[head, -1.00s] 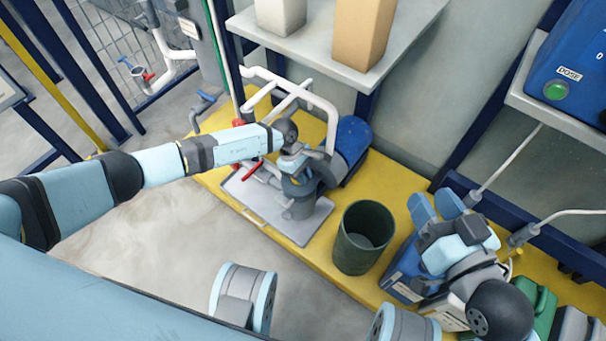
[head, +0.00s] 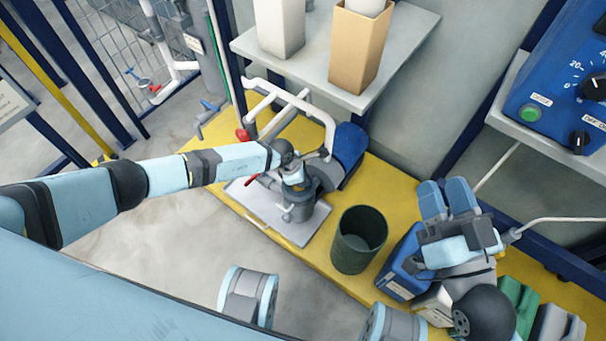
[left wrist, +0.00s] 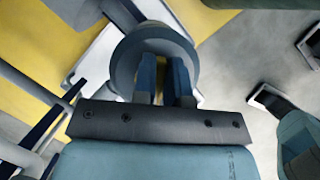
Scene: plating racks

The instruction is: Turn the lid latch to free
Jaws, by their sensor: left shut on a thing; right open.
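A grey round filter housing (head: 296,211) stands on a pale tray on the yellow bench, with a blue motor (head: 349,146) behind it. My left gripper (head: 293,182) is at the top of the housing, fingers pointing down. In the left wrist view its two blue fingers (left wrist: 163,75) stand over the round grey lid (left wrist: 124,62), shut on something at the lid. The held part, which I take for the lid latch, is hidden between the fingers, so its angle cannot be told. My right gripper (head: 447,198) is open and empty, to the right of the dark green bin.
The pale tray (head: 240,192) has free room at its left. White pipes (head: 329,117) and red handles stand close behind and left of my left gripper. A dark green bin (head: 347,262) stands right of the tray. A grey shelf (head: 344,92) overhangs behind.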

